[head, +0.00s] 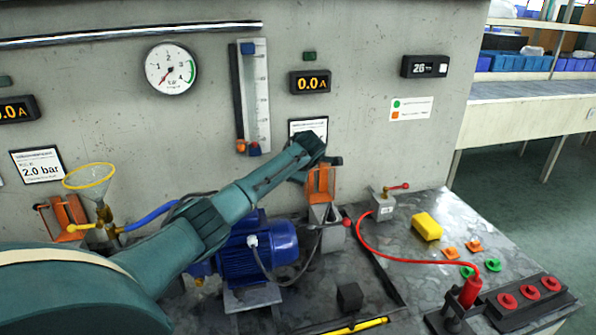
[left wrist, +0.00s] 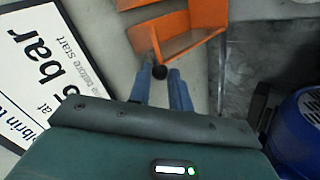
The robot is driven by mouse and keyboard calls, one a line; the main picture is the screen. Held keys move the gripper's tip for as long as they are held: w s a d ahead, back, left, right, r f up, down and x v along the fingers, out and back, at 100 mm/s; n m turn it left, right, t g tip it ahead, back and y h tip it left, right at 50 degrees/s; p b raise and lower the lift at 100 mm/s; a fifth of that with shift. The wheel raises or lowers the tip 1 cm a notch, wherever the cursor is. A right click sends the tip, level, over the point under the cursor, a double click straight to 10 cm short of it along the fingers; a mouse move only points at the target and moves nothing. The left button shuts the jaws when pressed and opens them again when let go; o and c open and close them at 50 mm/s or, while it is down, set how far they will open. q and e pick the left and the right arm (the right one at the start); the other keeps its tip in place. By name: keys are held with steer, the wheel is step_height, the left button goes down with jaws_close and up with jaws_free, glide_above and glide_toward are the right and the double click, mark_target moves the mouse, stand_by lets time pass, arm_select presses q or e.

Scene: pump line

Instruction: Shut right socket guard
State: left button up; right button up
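The right socket guard (head: 319,184) is an orange flap on a grey socket box (head: 326,226) at mid-bench, in front of the wall. It stands raised in the head view. My left arm reaches across from the left, and my left gripper (head: 326,160) is at the guard's upper end. In the left wrist view the orange guard (left wrist: 190,38) is just beyond the fingertips. My right gripper is not in view.
Another orange guard (head: 69,213) is at the left, near a yellow funnel (head: 90,182). A blue motor (head: 258,250) stands under my left arm. A red cable (head: 420,260) runs to a red plug (head: 470,291). A yellow block (head: 427,227) lies right on the bench.

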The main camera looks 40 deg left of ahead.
arm_select(q)
jaws_close()
steer(key=shift+d+f, duration=0.1)
steer(key=s+d+t+y+b, duration=0.1)
steer(key=d+y+b, duration=0.1)
steer(key=b, duration=0.2)
steer(key=s+d+t+y+b, duration=0.2)
steer(key=b, duration=0.3)
steer(key=shift+s+d+t, duration=0.1)
steer(key=shift+s+t, duration=0.1)
steer(key=shift+t, duration=0.1)
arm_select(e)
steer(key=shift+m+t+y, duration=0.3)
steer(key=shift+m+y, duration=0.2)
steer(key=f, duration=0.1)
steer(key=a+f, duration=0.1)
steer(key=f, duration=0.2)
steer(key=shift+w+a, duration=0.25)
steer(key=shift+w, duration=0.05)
